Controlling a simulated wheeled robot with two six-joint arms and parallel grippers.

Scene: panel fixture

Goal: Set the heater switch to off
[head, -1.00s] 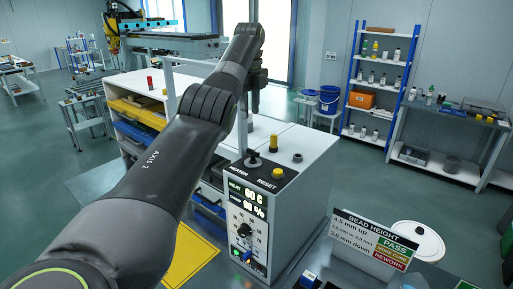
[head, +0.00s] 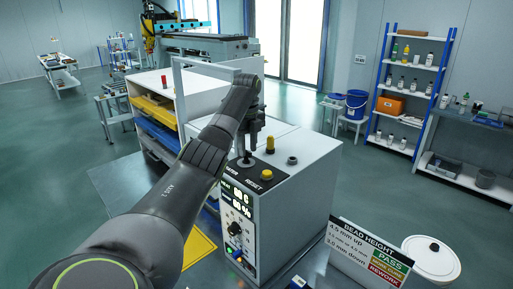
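A white cabinet with a black control panel stands at the centre. The heater switch (head: 245,162) is a dark lever on a round base on the black top plate, beside the HEATER label, which is partly covered by my arm. My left gripper (head: 247,147) points down right above the switch, overlapping its lever in the picture. I cannot tell whether it touches the lever, which way the lever leans, or whether the fingers are open or shut. My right gripper is not in view.
A yellow RESET button (head: 267,175) sits close to the switch. A yellow knob (head: 270,145) and dark knob (head: 292,160) stand behind it. The front has a display and black dial (head: 234,228). A bead height sign (head: 350,250) and white bucket (head: 431,258) are at right.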

